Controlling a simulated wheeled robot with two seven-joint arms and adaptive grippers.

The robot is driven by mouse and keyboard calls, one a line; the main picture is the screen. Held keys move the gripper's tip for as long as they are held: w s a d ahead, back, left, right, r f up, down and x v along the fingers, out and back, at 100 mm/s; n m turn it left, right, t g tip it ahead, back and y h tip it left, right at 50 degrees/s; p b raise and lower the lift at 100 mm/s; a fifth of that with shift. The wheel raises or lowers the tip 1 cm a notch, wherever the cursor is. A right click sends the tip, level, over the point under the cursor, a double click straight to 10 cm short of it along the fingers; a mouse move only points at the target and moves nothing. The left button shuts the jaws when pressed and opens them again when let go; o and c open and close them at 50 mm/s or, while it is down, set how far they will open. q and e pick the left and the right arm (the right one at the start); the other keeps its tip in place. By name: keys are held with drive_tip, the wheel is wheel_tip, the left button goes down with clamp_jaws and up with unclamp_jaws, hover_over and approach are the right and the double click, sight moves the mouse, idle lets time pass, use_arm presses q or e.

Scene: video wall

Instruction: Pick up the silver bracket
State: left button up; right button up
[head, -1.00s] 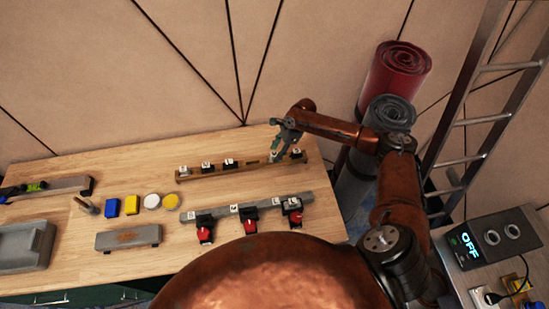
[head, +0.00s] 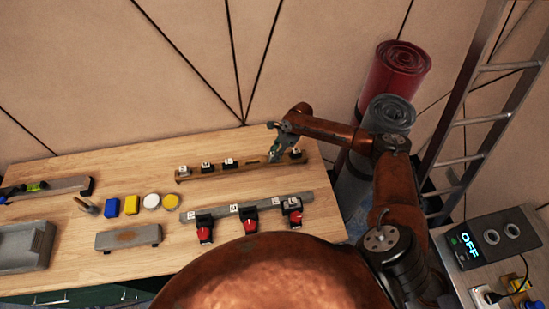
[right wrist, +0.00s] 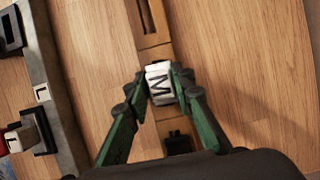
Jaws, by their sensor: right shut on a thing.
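The silver bracket is a pale silver-white piece marked M (right wrist: 159,84) on the wooden rail (head: 240,165) at the back of the table. My right gripper (head: 273,155) reaches down over the rail's right part. In the right wrist view its two green fingers (right wrist: 160,85) are shut on the M-marked piece, one on each side. The piece sits over the rail; I cannot tell whether it has left it. In the head view the fingers largely hide it. My left gripper is not in view.
A black piece with a white label (head: 296,154) stands just right of my gripper, with several labelled pieces farther left. A grey rail (head: 268,201) with red-and-black parts lies in front. A grey tray (head: 24,246) is far left. Rolled mats (head: 388,112) stand behind my right arm.

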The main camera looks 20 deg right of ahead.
clamp_jaws()
wheel_tip(320, 180, up, 10)
drive_tip(key=shift+r, duration=0.1)
idle(0.4)
drive_tip(key=shift+p, duration=1)
